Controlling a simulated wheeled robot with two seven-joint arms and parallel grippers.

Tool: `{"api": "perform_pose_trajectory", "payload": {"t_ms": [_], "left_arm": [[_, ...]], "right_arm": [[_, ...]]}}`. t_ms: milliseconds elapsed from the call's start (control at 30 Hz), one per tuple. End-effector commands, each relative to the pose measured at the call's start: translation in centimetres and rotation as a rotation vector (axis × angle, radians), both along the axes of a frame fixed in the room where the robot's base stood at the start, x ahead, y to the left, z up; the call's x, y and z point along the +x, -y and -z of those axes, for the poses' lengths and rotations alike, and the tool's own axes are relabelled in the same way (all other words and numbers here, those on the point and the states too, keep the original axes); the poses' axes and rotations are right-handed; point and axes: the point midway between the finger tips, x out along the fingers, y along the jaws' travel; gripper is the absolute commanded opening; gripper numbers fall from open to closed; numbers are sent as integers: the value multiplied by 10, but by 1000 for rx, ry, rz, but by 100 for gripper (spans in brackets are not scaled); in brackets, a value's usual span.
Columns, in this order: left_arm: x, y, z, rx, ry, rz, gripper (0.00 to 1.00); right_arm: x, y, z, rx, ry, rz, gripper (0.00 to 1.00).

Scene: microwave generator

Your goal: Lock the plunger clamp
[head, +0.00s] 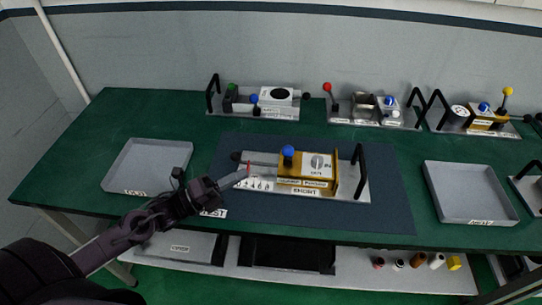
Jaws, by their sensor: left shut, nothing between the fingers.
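A metal fixture plate (347,188) labelled SHORT lies on the dark mat at the middle of the table. A dark-tipped rod (250,157) sticks out at the block's left; I cannot tell for certain which part is the plunger clamp. My left gripper (240,176) is shut and empty. My right gripper is not in view.
Grey trays stand at left (145,167) and right (470,193). Several other fixtures with handles and coloured knobs line the back, among them one with a green knob (270,101) and one with a red knob (368,108). The mat (390,205) is clear right of the fixture.

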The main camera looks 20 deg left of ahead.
Motion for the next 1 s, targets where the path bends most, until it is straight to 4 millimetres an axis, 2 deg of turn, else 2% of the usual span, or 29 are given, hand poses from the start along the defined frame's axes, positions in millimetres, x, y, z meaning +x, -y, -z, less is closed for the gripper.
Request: {"api": "perform_pose_trajectory", "payload": {"t_ms": [33,300,500,1000], "left_arm": [[9,7,-7,-3,3,0,0],[45,39,-17,-2,3,-1,0],[63,55,-19,-2,0,-1,0],[69,61,-18,1,-1,0,0]], "right_arm": [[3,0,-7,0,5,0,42],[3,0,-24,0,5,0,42],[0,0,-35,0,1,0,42],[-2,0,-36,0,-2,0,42]]}}
